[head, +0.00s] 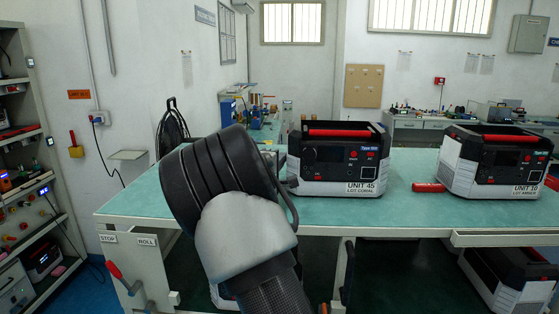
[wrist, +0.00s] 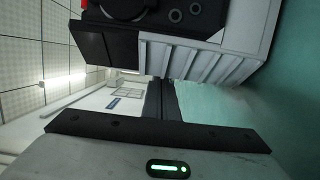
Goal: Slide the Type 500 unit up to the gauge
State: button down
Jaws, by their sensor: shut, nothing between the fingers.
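A black and white unit with a red top handle (head: 337,134), marked UNIT 45, stands upright on the teal table. Its blue Type label is too small to read surely. In the wrist view a unit's white ribbed side (wrist: 190,62) fills the top. My gripper (wrist: 164,86) is shut and empty, its dark fingers close to that side; I cannot tell whether they touch. In the head view my wrist hides the fingers. I cannot identify the gauge for sure.
A red cylinder (head: 428,188) lies on the table (head: 385,212) between the units. Table surface is clear in front of them and at the left. STOP and ROLL signs (head: 128,240) mark the left end. A shelf rack (head: 55,180) stands at far left.

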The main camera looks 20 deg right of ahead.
aim_at(313, 160)
jog(key=s+d, duration=0.1)
jog(key=d, duration=0.2)
jog(key=s+d+b, duration=0.1)
jog(key=d, duration=0.2)
jog(key=s+d, duration=0.1)
jog(key=d, duration=0.2)
jog(key=shift+s, duration=0.4)
jog(key=shift+a, duration=0.1)
